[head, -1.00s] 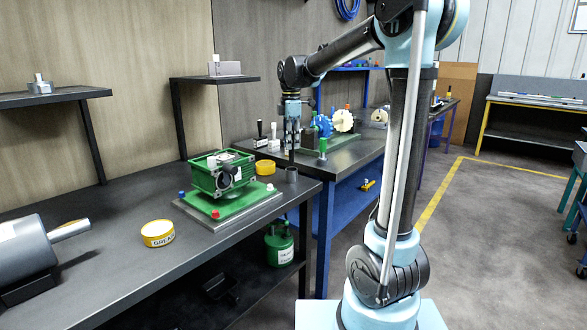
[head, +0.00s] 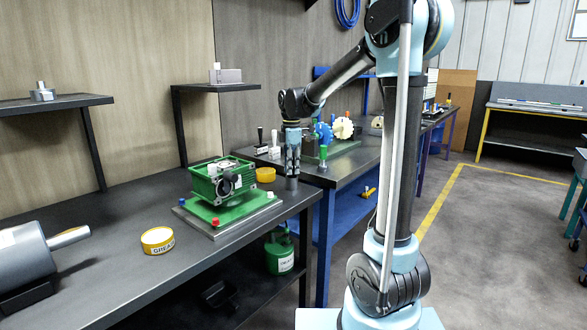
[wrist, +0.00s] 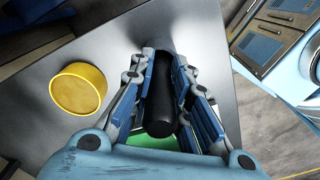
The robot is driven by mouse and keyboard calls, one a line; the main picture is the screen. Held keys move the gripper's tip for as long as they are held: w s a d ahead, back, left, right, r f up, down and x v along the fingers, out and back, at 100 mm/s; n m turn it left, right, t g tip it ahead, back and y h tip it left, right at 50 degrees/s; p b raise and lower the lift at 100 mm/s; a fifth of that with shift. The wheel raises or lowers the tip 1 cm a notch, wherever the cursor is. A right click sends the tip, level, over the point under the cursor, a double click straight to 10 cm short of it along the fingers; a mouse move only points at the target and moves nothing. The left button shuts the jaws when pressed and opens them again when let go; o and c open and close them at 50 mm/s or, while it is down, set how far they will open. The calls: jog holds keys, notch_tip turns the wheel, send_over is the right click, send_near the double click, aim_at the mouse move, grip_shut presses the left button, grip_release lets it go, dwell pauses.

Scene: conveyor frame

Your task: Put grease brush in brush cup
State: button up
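My gripper (head: 292,172) points down over the right end of the near bench, with its fingertips just above the small dark grey brush cup (head: 291,184). In the wrist view the fingers (wrist: 163,62) close in on both sides of the black handle of the grease brush (wrist: 158,118), and it looks gripped. The brush stands about upright. Its lower end is hidden and appears to be in or right over the cup; I cannot tell how deep. The cup is not clearly visible in the wrist view.
A yellow round container (wrist: 78,88) stands beside the gripper. A green gearbox housing (head: 222,180) on a plate and a yellow grease tin (head: 157,240) are further left. The bench edge is close on the right, with a second bench (head: 350,165) behind.

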jog(key=o, duration=0.4)
